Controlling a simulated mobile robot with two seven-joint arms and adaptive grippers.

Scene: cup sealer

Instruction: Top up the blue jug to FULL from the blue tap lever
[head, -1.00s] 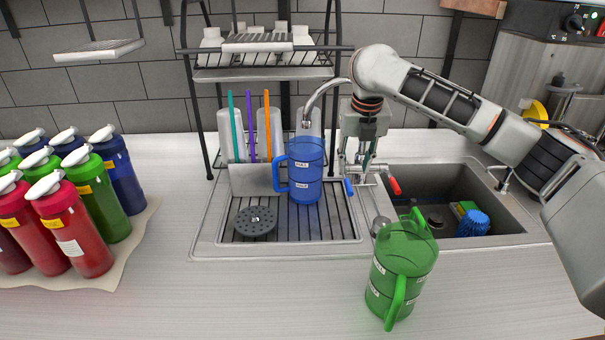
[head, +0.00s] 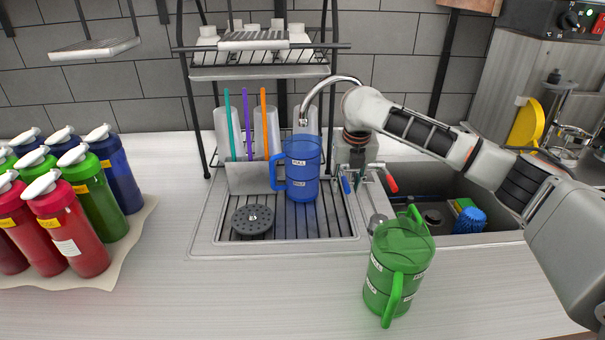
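The blue jug (head: 303,178) stands upright on the drain grate, under the end of the curved tap spout (head: 304,119). Its handle points left and it carries white labels. Its water level is hard to read through the blue wall. The blue tap lever (head: 346,185) is at the tap base, just right of the jug. The red tap lever (head: 391,184) is to its right. My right gripper (head: 358,178) points down at the tap base, between the two levers and close to the blue one. Its fingertips are small and partly hidden, so contact is unclear. My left gripper is out of view.
A green jug (head: 398,268) stands on the counter in front of the sink (head: 480,240). A drying rack (head: 262,72) is behind the blue jug. Several red, green and blue bottles (head: 72,230) stand at left. The front counter between them is clear.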

